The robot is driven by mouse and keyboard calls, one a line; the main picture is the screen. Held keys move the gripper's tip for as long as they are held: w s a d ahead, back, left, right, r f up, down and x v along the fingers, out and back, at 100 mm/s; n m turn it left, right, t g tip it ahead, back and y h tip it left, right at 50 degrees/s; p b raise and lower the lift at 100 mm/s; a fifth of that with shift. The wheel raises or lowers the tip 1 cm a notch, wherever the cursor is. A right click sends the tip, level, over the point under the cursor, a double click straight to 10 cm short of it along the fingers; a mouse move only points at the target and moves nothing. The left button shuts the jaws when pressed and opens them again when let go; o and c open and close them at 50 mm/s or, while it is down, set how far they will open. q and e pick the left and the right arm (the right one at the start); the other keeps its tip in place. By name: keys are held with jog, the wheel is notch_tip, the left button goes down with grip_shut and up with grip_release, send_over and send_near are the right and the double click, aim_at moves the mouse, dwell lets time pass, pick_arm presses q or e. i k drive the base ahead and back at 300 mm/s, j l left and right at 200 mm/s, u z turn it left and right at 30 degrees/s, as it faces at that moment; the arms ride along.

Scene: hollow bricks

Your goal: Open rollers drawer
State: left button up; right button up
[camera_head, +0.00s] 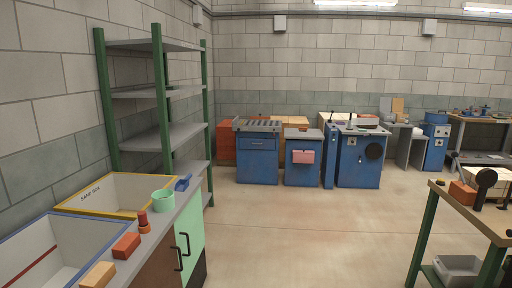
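A blue cabinet (258,168) stands against the back wall, left of centre, some way off across the floor. A row of grey rollers (258,125) lies on its top. A blue drawer front (258,144) with a small light handle is just below the rollers and looks shut. Neither of my grippers is in view.
A counter (180,215) with bins, a mint pot (163,200) and bricks is at left, beside a green-framed shelf (158,90). Another blue cabinet (303,172) stands right of the roller cabinet. A workbench (470,208) is at right. The middle floor (310,235) is clear.

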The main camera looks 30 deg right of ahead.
aim_at(245, 143)
jog(key=i+l+z, duration=0.9)
jog(key=i, duration=0.55)
jog(key=i+z, duration=0.45)
jog(key=i, duration=3.1)
